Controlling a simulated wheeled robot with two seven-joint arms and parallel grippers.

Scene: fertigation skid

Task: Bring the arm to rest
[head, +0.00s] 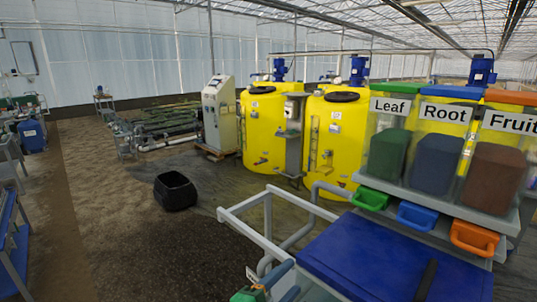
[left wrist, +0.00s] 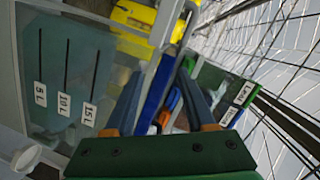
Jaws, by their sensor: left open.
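My left gripper (head: 287,279) shows at the bottom edge of the head view, left of a blue-topped cart. Its green body and blue-grey fingers are partly cut off by the frame. In the left wrist view the two fingers (left wrist: 160,78) stand apart, with nothing seen held between them. The rest of the left arm is out of the picture. My right gripper is in neither view.
The blue cart top (head: 350,250) has a grey rail frame (head: 245,206) beside it. Labelled Leaf (head: 390,106), Root and Fruit bins stand at right. Yellow tanks (head: 262,125) and a black tub (head: 174,191) stand beyond. A litre-marked clear container (left wrist: 62,75) is near my left wrist.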

